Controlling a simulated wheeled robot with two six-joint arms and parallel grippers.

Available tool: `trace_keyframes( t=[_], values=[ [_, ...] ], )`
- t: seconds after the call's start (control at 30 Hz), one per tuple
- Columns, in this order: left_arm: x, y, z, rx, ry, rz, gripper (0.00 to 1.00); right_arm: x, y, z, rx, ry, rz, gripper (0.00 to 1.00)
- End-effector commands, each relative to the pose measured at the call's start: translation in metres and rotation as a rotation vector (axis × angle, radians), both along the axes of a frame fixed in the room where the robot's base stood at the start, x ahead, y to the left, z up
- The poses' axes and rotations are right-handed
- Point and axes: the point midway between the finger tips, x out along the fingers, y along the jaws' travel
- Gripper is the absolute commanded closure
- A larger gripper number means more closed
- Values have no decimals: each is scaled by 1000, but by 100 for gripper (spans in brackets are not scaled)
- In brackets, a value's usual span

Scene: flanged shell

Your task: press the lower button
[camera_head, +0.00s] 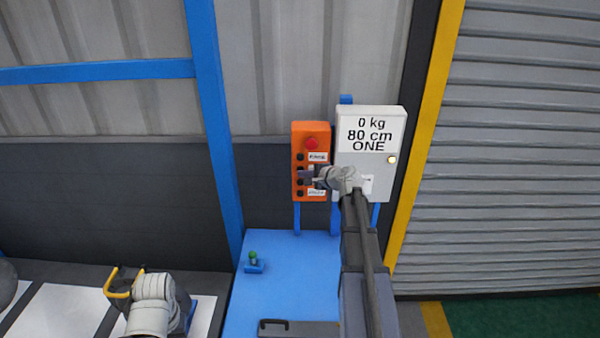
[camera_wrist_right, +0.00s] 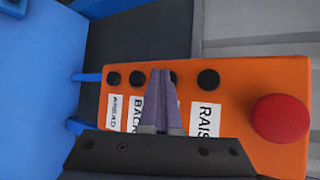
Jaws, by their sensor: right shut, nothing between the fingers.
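An orange control box (camera_head: 297,190) hangs upright in front of the wall. It has a red mushroom button (camera_head: 311,143) at the top and a column of black buttons with white labels. In the right wrist view the box (camera_wrist_right: 245,75) lies sideways, its red button (camera_wrist_right: 281,118) at right. Labels reading RAISE, BACK and AHEAD show; the label between RAISE and BACK is hidden by my fingers. My right gripper (camera_wrist_right: 162,72) is shut and empty, its tips over a partly hidden black button (camera_wrist_right: 174,78) between those for RAISE and BACK. I cannot tell whether they touch.
A light grey cabinet (camera_head: 398,175) reading "0 kg 80 cm ONE" stands right of the box. A blue surface (camera_head: 275,290) below carries a small green-topped part (camera_head: 253,259). A roller shutter (camera_head: 520,150) is at right.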

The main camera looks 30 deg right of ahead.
Motion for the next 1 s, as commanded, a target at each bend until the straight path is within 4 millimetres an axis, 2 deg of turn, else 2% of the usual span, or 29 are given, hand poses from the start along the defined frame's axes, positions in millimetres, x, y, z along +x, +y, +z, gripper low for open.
trace_keyframes(
  t=[1.0],
  values=[
    [0,0,0,0,0,0,100,10,-7,1,0,-3,-4,100]
  ],
)
